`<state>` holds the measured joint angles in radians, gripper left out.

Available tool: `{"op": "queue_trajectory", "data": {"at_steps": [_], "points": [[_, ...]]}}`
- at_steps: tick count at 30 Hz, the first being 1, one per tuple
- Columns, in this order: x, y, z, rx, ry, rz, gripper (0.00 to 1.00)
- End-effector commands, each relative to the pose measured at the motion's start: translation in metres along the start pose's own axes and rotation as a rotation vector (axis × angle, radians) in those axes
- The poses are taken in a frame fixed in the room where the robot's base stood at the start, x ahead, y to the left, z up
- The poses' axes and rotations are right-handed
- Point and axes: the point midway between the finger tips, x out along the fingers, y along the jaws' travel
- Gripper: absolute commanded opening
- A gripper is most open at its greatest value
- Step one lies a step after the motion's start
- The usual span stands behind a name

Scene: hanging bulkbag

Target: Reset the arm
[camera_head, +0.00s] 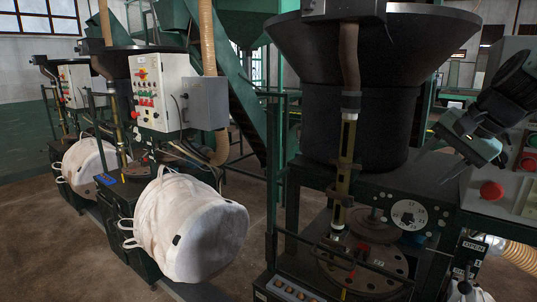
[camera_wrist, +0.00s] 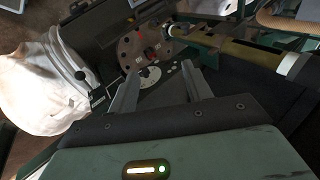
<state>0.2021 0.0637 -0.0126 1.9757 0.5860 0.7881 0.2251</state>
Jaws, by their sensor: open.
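My arm reaches in from the right side of the head view. My gripper (camera_head: 432,166) is open and empty, its two fingers spread and pointing down to the left, in front of the dark machine and near its white dial (camera_head: 409,214). In the wrist view my gripper (camera_wrist: 160,71) shows both fingers apart with nothing between them. The dial (camera_wrist: 150,78) and a round plate with holes (camera_wrist: 133,48) lie beyond the fingertips. I see no contact between the fingers and the machine.
A control panel with a red button (camera_head: 491,190) stands close at the right, beside my arm. A large black hopper (camera_head: 345,110) is left of my gripper. A white bulk bag (camera_head: 190,225) hangs at the left, with another bag (camera_head: 88,168) behind. Some floor is clear at far left.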

Motion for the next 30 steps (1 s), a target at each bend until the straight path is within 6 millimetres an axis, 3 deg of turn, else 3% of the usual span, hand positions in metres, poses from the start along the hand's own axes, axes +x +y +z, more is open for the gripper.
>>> {"op": "queue_trajectory", "data": {"at_steps": [1, 3, 6, 16, 18, 24, 30], "points": [[0.018, 0.024, 0.021, -0.081, -0.008, 0.073, 0.50], [0.036, 0.055, 0.043, -0.204, -0.010, 0.161, 0.50], [0.053, 0.092, 0.070, -0.372, -0.024, 0.254, 0.50], [0.077, 0.175, 0.143, -0.849, -0.105, 0.398, 0.50], [0.088, 0.159, 0.166, -0.908, -0.142, 0.375, 0.50], [0.102, 0.141, 0.242, -1.098, -0.274, 0.341, 0.50], [0.103, 0.142, 0.324, -1.311, -0.413, 0.323, 0.50]]}}
